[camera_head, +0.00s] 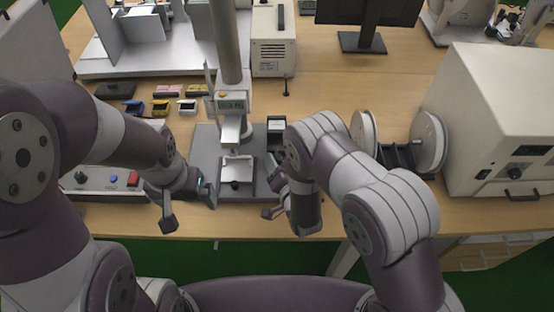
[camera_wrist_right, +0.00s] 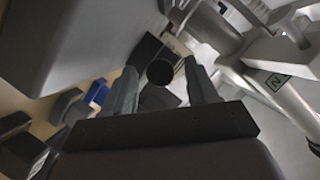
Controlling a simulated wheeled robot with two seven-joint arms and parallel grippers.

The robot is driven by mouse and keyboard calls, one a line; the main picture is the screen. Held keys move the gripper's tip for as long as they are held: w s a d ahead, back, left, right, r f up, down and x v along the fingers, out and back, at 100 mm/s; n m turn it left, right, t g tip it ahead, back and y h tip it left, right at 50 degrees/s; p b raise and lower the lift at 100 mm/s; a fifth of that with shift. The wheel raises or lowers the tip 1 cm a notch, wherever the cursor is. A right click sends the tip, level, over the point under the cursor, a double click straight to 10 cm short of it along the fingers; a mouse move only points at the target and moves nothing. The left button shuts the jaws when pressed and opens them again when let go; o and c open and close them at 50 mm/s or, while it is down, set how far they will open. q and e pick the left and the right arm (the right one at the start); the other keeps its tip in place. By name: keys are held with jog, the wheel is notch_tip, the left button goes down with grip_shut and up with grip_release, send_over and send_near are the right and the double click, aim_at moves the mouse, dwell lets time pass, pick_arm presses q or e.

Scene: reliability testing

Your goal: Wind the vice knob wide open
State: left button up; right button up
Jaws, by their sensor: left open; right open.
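A test stand (camera_head: 232,104) with a tall grey column and small display stands at the middle of the table. A small vice (camera_head: 236,172) sits on its grey base plate (camera_head: 206,150). In the right wrist view a dark round knob (camera_wrist_right: 160,72) shows between and beyond the two fingertips of my right gripper, with no clear contact. My right gripper (camera_head: 270,196) is open just right of the vice in the head view, where the knob is hard to make out. My left gripper (camera_head: 188,207) is open and empty left of the vice, near the table's front edge.
A control box (camera_head: 100,181) with buttons lies at left, partly behind my left arm. Small yellow, pink and white pieces (camera_head: 160,107) lie behind it. A large white machine (camera_head: 500,120) with round discs beside it stands at right. A monitor (camera_head: 365,20) stands at the back.

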jog(key=shift+x, duration=1.25)
jog(key=c, duration=1)
jog(key=shift+n, duration=0.3)
jog(key=n+h, duration=0.2)
jog(key=n, duration=0.1)
jog(key=shift+g, duration=0.3)
jog(key=n+h, duration=0.3)
jog(key=shift+n, duration=0.4)
jog(key=n+h+b, duration=0.1)
jog(key=n+h, duration=0.2)
jog(key=shift+s+d+f, duration=0.1)
jog(key=shift+n+t+h+b, duration=0.4)
jog(key=shift+n+h, duration=0.3)
jog(key=shift+n, duration=0.8)
